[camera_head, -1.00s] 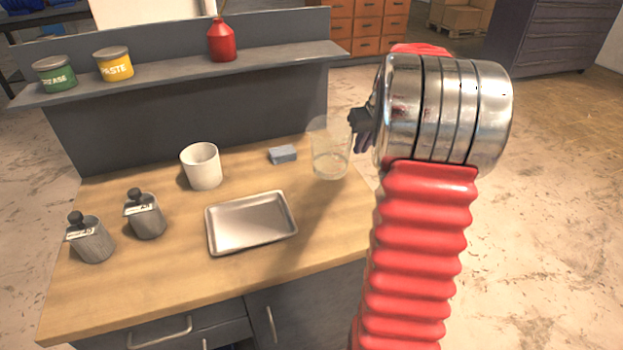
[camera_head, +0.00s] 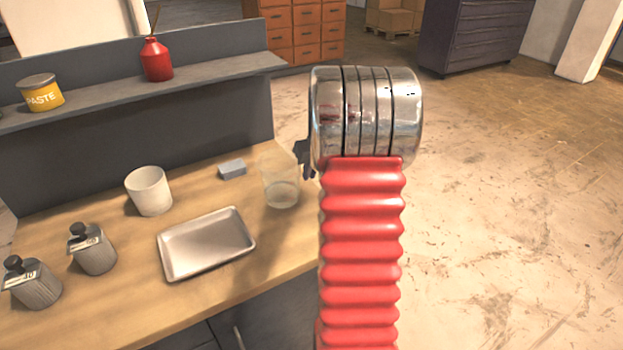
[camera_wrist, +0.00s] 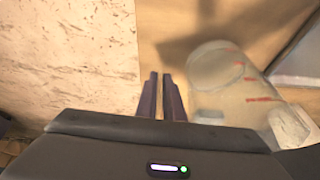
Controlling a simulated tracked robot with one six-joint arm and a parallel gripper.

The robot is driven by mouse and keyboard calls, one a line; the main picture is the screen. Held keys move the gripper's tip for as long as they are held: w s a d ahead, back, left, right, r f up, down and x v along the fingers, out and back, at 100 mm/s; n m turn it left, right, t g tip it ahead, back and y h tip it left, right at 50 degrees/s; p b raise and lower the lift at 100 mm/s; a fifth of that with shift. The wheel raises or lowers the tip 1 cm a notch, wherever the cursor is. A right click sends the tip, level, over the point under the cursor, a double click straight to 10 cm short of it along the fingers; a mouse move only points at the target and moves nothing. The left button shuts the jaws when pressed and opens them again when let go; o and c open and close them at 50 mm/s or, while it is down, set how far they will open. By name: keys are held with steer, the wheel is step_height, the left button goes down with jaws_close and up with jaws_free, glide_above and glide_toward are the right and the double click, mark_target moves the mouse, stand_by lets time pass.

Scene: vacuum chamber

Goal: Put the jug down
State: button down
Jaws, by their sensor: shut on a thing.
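The jug (camera_head: 280,182) is a clear, see-through vessel near the right edge of the wooden worktop. In the wrist view the jug (camera_wrist: 225,80) lies just right of my fingers and shows red marks on its side. My gripper (camera_head: 303,160) is at the jug's right side in the head view, and its two fingers (camera_wrist: 162,80) are close together in the wrist view. It is shut on the jug; the exact spot it grips is hard to make out. The jug looks upright. I cannot tell whether its base touches the worktop.
A metal tray (camera_head: 207,244) lies left of the jug. A grey block (camera_head: 232,169) and a white cup (camera_head: 149,190) stand behind it. Two grey weights (camera_head: 92,250) are at the left. A shelf (camera_head: 200,82) holds a red bottle (camera_head: 156,60). Bare worktop separates jug and tray.

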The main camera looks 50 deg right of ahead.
steer(key=shift+f, duration=1.4)
steer(key=c, duration=1.9)
jaws_free()
steer(key=shift+f, duration=0.1)
steer(key=v, duration=1.2)
